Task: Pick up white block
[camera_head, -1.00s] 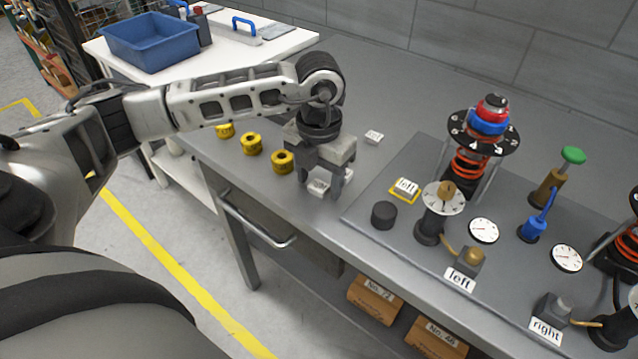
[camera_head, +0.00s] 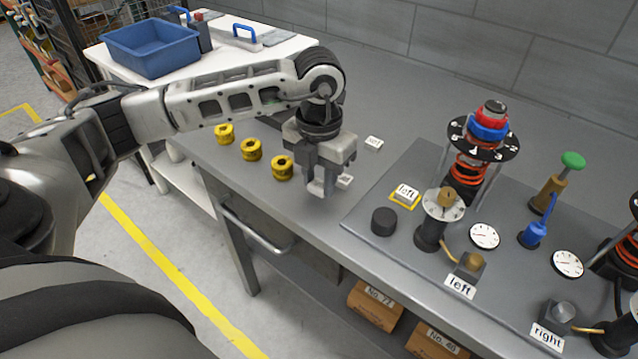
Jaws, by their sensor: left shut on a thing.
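My left gripper (camera_head: 322,188) points down over the grey workbench near its front edge. It is shut on a small white block (camera_head: 316,187), which is mostly hidden between the fingers. Whether the block is clear of the bench is hard to tell. A second white labelled block (camera_head: 344,181) lies just right of the fingers, partly hidden by them. A third white labelled block (camera_head: 373,143) lies farther back on the bench. My right gripper is not in view.
Yellow spools (camera_head: 282,168) stand in a row left of my gripper. A raised fixture plate (camera_head: 362,208) with a black knob (camera_head: 384,221), gauges and spring posts fills the right. A blue bin (camera_head: 150,48) is on a white table behind. The bench's back middle is clear.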

